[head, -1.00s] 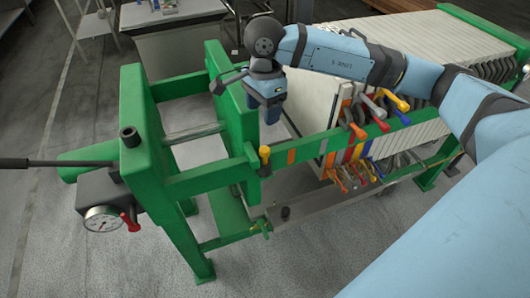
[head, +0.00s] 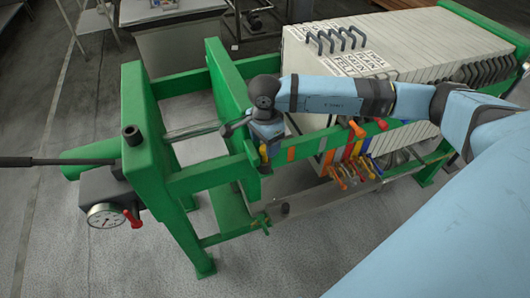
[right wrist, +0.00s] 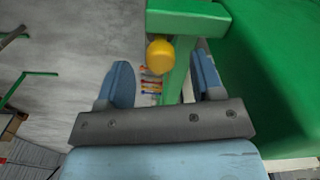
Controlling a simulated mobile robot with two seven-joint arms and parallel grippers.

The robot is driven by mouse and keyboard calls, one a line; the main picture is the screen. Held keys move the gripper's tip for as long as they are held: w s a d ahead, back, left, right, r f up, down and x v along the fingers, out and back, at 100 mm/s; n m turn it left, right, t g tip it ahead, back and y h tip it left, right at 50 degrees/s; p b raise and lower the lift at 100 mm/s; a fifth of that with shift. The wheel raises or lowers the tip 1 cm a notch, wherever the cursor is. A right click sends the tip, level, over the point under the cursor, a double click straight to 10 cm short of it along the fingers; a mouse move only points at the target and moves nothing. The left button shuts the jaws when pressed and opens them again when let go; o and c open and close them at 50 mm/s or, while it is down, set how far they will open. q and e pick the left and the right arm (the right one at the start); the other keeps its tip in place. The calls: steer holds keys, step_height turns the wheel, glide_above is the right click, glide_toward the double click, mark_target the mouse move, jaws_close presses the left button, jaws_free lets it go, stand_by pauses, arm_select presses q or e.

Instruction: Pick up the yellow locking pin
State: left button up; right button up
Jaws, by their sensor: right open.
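The yellow locking pin (head: 263,154) stands in the green front rail of the press, partly hidden by my right gripper in the head view. In the right wrist view its round yellow knob (right wrist: 160,57) shows between and beyond the two blue fingers. My right gripper (head: 268,143) is open and points down, close over the pin. I see no grip on the pin. My left gripper is not in view.
The green press frame (head: 146,130) surrounds the pin. A pressure gauge (head: 104,215) and a red handle (head: 132,218) are at the left.

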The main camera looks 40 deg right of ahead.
steer(key=shift+f, duration=0.6)
steer(key=c, duration=1)
steer(key=shift+r, duration=0.1)
